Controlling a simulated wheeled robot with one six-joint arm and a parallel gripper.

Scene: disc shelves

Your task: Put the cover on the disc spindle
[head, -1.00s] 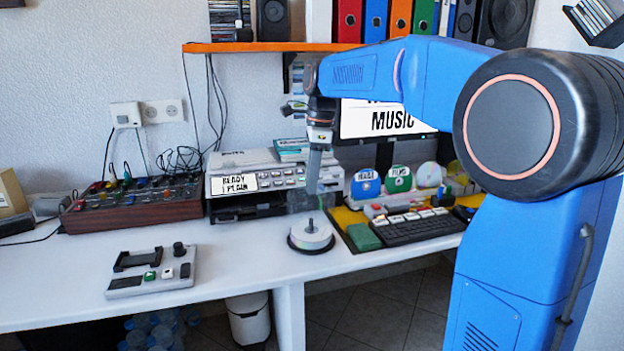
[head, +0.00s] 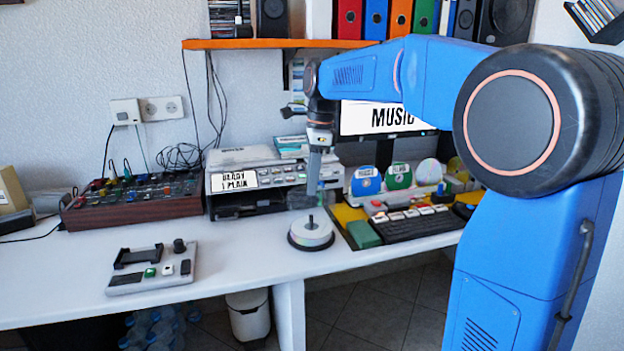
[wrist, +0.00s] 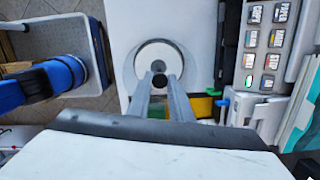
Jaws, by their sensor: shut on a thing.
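The disc spindle (head: 311,238) stands upright on the white table, a dark round base with pale discs and a dark central post. My gripper (head: 312,190) points down above it, apart from the post. Its fingers are shut on the cover (head: 299,198), a see-through smoky shape that shows only faintly against the grey machine; its rim is hard to make out. In the wrist view, my gripper (wrist: 160,88) has its two fingers close together, with a small dark round knob at the tips. The spindle (wrist: 152,52) shows beyond them as a pale disc, roughly in line with the fingers.
A grey machine (head: 262,172) stands just behind the spindle. A green block (head: 362,235), a keyboard (head: 415,226) and upright discs (head: 399,177) are close on the right. A grey control panel (head: 153,270) lies left; the table between is clear.

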